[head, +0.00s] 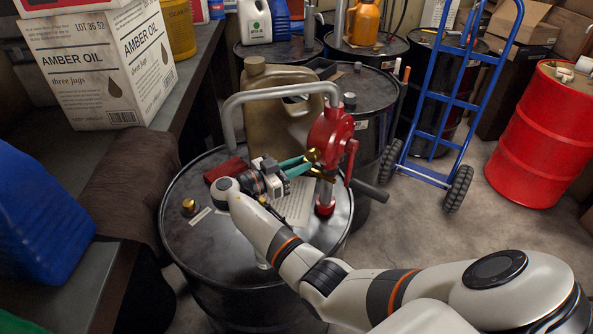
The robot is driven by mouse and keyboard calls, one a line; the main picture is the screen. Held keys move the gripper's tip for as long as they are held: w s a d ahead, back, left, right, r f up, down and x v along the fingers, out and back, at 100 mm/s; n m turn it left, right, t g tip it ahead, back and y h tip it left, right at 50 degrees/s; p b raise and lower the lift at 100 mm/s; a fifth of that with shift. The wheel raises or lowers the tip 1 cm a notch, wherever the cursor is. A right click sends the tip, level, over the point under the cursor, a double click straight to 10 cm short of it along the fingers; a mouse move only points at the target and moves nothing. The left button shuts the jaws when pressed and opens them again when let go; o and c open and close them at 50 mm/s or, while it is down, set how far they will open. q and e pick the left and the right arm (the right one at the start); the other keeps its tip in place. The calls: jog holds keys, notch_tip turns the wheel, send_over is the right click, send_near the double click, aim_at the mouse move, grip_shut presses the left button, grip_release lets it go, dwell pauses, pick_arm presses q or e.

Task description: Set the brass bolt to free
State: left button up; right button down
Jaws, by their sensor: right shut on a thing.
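A red rotary pump (331,132) with a grey curved spout stands on the black drum (180,235). The brass bolt (313,155) shows as a small gold piece at the left side of the pump body, partly hidden by fingers. My right gripper (308,160) reaches in over the drum top from the lower left of the pump, its teal fingers shut on the brass bolt. The bolt's exact angle is too small to tell. My left gripper is not in view.
A brass bung (190,206) and a red cloth (226,169) are on the drum top. A tan jug (258,105) stands behind, under the spout. A blue hand truck (447,95) and red drum (545,135) are right. A bench with boxes (97,68) is left.

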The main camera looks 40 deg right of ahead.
jog(key=c, duration=1.4)
grip_release()
jog(key=shift+w+r, duration=0.1)
jog(key=shift+w, duration=0.05)
jog(key=shift+o, duration=0.6)
jog(key=shift+w, duration=0.1)
pick_arm(q)
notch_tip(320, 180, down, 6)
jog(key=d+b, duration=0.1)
jog(key=b, duration=0.5)
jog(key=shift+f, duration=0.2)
pick_arm(e)
jog(key=a, duration=1.2)
jog(key=shift+w, duration=0.4)
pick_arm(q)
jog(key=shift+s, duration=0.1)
pick_arm(e)
jog(key=shift+f, duration=0.25)
